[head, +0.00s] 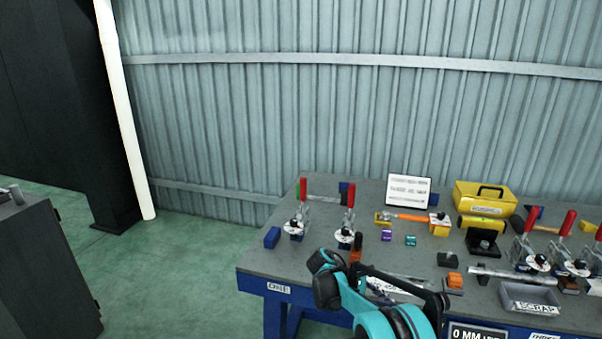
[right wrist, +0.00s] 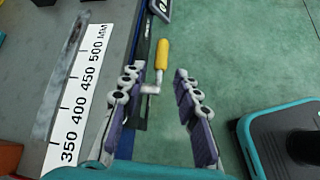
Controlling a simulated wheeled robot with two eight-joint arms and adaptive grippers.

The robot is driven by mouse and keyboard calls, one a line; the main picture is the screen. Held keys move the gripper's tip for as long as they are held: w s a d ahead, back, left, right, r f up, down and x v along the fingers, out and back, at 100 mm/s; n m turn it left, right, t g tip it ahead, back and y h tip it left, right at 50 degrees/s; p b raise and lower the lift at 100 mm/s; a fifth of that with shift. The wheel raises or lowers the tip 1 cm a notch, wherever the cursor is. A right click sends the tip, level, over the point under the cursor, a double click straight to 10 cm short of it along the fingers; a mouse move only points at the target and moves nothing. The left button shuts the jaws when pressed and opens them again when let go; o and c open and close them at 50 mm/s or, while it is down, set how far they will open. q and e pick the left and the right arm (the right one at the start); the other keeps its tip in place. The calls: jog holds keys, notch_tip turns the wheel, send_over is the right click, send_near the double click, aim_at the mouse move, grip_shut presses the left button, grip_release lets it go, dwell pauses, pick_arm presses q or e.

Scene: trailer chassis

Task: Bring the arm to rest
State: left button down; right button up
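My right gripper (right wrist: 156,74) shows in the right wrist view with its two purple-padded fingers spread apart. Nothing is clamped between the pads. It is over the edge of the workbench (head: 262,268), beside a printed ruler strip (right wrist: 80,95). A yellow handle with a metal end (right wrist: 161,54) shows between and beyond the fingertips; I cannot tell how far below it lies. In the head view a teal and black arm of mine rises at the bottom, in front of the bench; its fingers cannot be made out there. My left gripper is not in view.
Red-handled toggle clamps (head: 345,230) stand on the bench, with more at the right. A yellow toolbox (head: 484,203), a white sign (head: 408,190) and a grey scrap bin (head: 530,298) are also there. A dark cabinet (head: 40,265) stands at left. Green floor between is clear.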

jog(key=s+r+m+t+y, duration=0.2)
jog(key=s+r+y, duration=0.1)
jog(key=s+r, duration=0.35)
jog(key=s+a+r+m+t+y, duration=0.1)
jog(key=s+a+m+t+y, duration=0.2)
jog(key=s, duration=0.8)
jog(key=s+a+r+m+t+y, duration=0.1)
jog(key=s+a+m+t+y, duration=0.2)
jog(key=s+a+m, duration=0.3)
jog(key=s+m+y, duration=0.1)
jog(key=s, duration=0.4)
jog(key=shift+m+t, duration=0.3)
jog(key=shift+s+f, duration=0.1)
